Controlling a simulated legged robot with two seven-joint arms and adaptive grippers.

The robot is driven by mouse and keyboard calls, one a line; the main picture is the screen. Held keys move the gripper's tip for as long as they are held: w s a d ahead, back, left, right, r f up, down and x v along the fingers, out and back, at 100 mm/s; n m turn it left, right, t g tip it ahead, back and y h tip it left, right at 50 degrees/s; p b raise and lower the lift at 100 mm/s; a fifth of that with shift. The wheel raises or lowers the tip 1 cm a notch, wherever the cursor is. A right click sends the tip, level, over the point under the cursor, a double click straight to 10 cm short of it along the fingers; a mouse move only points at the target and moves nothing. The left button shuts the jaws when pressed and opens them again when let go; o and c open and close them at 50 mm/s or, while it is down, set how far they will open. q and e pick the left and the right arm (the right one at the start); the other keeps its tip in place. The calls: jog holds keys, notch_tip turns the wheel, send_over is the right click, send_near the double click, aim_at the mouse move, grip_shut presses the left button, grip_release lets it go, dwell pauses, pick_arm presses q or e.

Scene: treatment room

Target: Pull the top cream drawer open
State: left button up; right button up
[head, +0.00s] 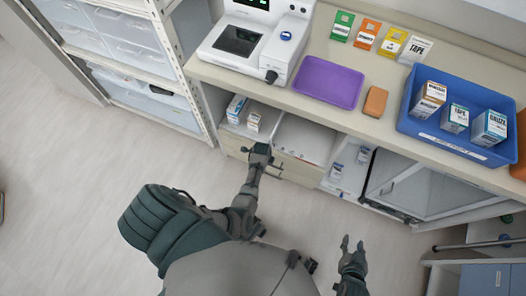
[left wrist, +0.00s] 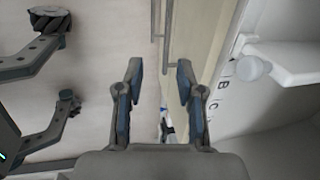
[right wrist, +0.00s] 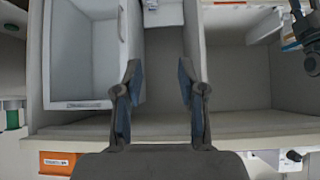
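The cream drawers (head: 300,170) sit under the counter in the head view, their fronts facing my body. My left gripper (head: 258,152) is at the upper part of these fronts and hides some of them. In the left wrist view the left gripper (left wrist: 159,72) is open, its fingers apart with nothing seen between them. A grey bar handle (left wrist: 166,35) on a cream front (left wrist: 185,35) lies beyond the fingertips. My right gripper (head: 352,246) is open and empty over the floor, away from the drawers; it also shows open in the right wrist view (right wrist: 160,75).
The counter (head: 350,117) holds a white device (head: 222,55), a purple tray (head: 329,82), a brown block (head: 375,101) and a blue bin (head: 405,112) of boxes. A shelf rack (head: 172,62) stands at left. The floor (head: 70,190) at left is clear.

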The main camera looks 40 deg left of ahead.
jog(key=shift+s+d+f+g+h+p, duration=0.45)
jog(key=shift+s+d+f+g+p, duration=0.5)
jog(key=shift+s+g, duration=1.3)
jog(key=shift+s+d+f+g+h+p, duration=0.45)
jog(key=shift+s+d+f+g+p, duration=0.6)
jog(key=shift+s, duration=2.3)
notch_tip(320, 180, down, 17)
jog(key=s+p, duration=0.2)
jog(key=p, duration=0.4)
jog(key=shift+r+g, duration=0.15)
jog(key=shift+g, duration=0.25)
jog(key=shift+a, duration=0.1)
jog(key=shift+r, duration=0.1)
jog(key=shift+r, duration=0.2)
